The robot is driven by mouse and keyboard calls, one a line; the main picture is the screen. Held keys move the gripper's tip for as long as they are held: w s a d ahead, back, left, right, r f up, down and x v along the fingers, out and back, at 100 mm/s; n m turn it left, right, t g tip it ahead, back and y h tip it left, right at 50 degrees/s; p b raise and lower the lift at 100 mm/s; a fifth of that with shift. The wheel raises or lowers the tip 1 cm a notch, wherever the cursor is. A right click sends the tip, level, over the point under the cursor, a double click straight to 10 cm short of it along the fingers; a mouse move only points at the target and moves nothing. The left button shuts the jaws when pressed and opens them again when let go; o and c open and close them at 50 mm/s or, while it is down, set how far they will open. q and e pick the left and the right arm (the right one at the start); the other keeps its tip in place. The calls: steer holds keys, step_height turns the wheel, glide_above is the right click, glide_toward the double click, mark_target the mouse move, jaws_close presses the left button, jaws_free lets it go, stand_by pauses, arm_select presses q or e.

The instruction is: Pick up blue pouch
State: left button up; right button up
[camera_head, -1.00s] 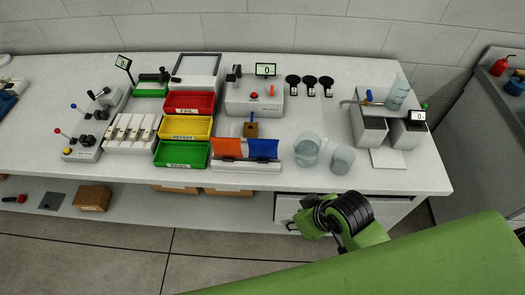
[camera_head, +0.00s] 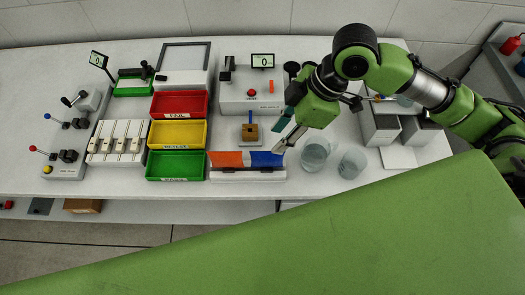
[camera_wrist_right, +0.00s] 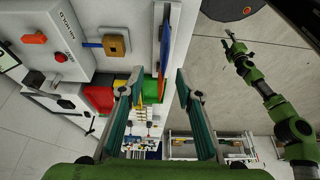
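The blue pouch (camera_head: 264,160) stands on the right side of a low white holder (camera_head: 248,176), beside an orange pouch (camera_head: 226,159). My right gripper (camera_head: 281,133) hangs just above and right of the blue pouch, apart from it. Its two fingers are spread and empty. In the right wrist view the blue pouch (camera_wrist_right: 168,35) shows edge-on, beyond the gap of the open right gripper (camera_wrist_right: 159,76). My left gripper (camera_wrist_right: 232,45) shows small at upper right in that view, away from the bench; its finger state is unclear. It is outside the head view.
Red (camera_head: 180,104), yellow (camera_head: 177,134) and green (camera_head: 175,165) trays stand left of the holder. A wooden block (camera_head: 250,133) with a blue top is behind it. Two clear beakers (camera_head: 314,154) stand close to the right. The bench's front strip is clear.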

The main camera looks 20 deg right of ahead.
mark_target(269, 152)
steer(key=x, duration=0.2)
steer(key=shift+s+a+f, duration=0.15)
steer(key=shift+a+f, duration=0.05)
steer(key=shift+f, duration=0.15)
steer(key=x, duration=0.4)
steer(key=shift+s+a+f+p, duration=0.2)
steer(key=shift+a+f+p, duration=0.05)
steer(key=shift+f+p, duration=0.1)
steer(key=shift+w+f, duration=0.15)
steer(key=shift+f, duration=0.1)
steer(key=p+x, duration=0.1)
steer(key=x, duration=0.3)
steer(key=shift+p, duration=0.35)
arm_select(q)
step_height(269, 152, up, 3)
steer(key=shift+s+f, duration=0.1)
steer(key=shift+f, duration=0.1)
arm_select(e)
steer(key=shift+a+f, duration=0.2)
steer(key=shift+f, duration=0.25)
steer(key=c, duration=0.8)
arm_select(q)
steer(key=shift+s, duration=0.35)
arm_select(e)
jaws_close()
